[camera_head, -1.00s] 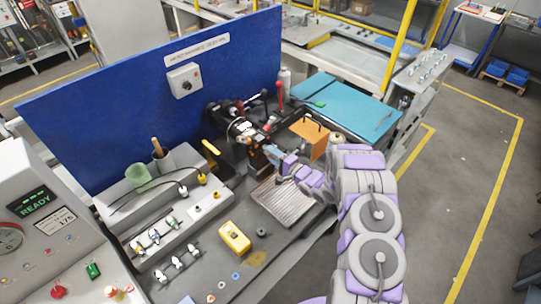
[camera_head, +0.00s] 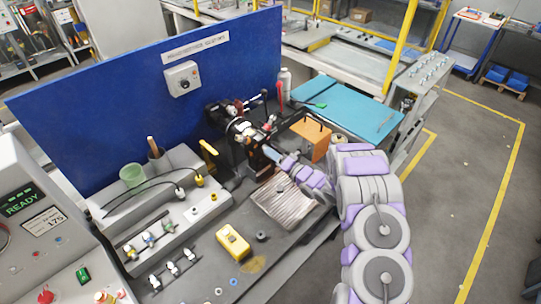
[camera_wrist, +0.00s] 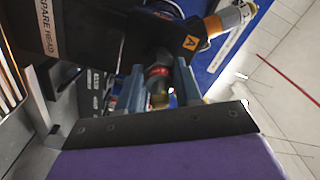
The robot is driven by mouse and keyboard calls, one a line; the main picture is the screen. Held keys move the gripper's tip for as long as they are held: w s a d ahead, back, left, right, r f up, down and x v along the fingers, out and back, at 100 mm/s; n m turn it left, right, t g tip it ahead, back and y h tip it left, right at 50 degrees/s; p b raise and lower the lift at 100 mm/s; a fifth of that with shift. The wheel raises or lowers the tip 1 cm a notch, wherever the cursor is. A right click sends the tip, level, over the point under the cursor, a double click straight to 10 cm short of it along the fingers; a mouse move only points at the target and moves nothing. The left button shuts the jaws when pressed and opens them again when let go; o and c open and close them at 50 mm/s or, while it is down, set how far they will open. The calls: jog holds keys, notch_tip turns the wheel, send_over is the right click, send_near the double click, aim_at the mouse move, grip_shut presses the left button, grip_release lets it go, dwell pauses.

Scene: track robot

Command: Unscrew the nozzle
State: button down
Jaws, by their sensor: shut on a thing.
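The machine head (camera_head: 243,130) is a dark fixture with metal parts, on the bench in front of the blue panel. My gripper (camera_head: 268,152) reaches it from the lower right, with its bluish fingers against the front of the fixture. In the wrist view, my gripper (camera_wrist: 160,88) has its two fingers on either side of a small round part with a dark and red body and a yellowish end, seemingly the nozzle (camera_wrist: 158,84). The fingers are shut on it. In the head view this part is hidden by the fingers and the fixture.
An orange box (camera_head: 311,139) stands just right of my gripper. A ribbed metal plate (camera_head: 284,203) lies below my arm. A yellow device (camera_head: 232,241) and a grey valve block (camera_head: 165,214) are to the left. The blue panel (camera_head: 145,95) bounds the back.

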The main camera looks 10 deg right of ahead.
jog(key=shift+f, duration=0.1)
dwell(0.3)
jog(key=shift+n+b, duration=2.6)
jog(key=shift+b, duration=0.15)
jog(key=shift+n+b, duration=1.3)
jog(key=shift+b, duration=0.25)
jog(key=shift+n+b, duration=0.7)
jog(key=shift+b, duration=0.2)
jog(key=shift+n+b, duration=1.4)
jog(key=shift+b, duration=0.25)
jog(key=shift+n+b, duration=2)
jog(key=shift+b, duration=0.8)
jog(key=shift+n+b, duration=0.5)
jog(key=shift+n, duration=0.6)
jog(key=n, duration=0.5)
jog(key=shift+n, duration=0.4)
